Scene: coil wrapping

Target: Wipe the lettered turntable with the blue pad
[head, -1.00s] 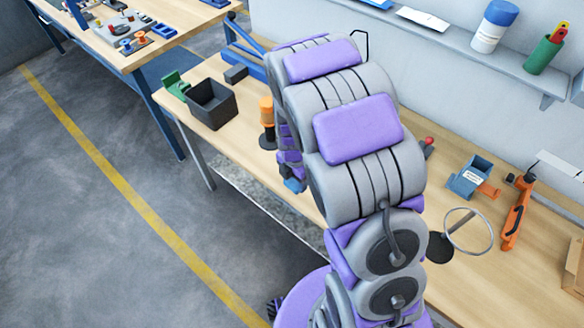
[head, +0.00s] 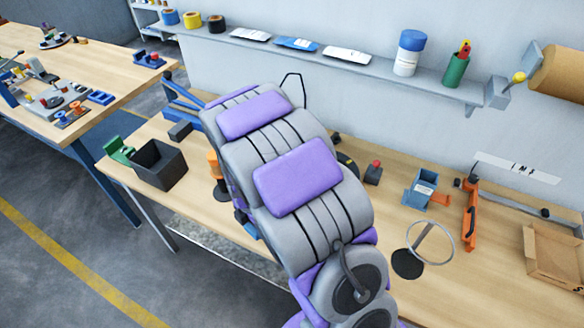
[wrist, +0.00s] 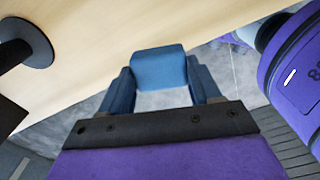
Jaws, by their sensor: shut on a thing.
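My gripper (wrist: 162,82) is shut on the blue pad (wrist: 158,65), which sits between its two dark blue fingers in the wrist view. The pad is beyond the table edge, with grey floor behind it. In the head view my arm hides most of the gripper; only a small blue bit shows at the table's front edge. I cannot make out the lettered turntable for certain. A dark disc with some yellow (head: 347,163) is partly hidden behind my arm, and I cannot tell whether it is the turntable.
The wooden workbench (head: 400,290) carries a black bin (head: 158,166), an orange item on a dark base (head: 214,170), a blue box (head: 421,188), a ring stand (head: 430,242), an orange tool (head: 470,213) and a cardboard box (head: 553,257). A wall shelf (head: 360,62) runs behind.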

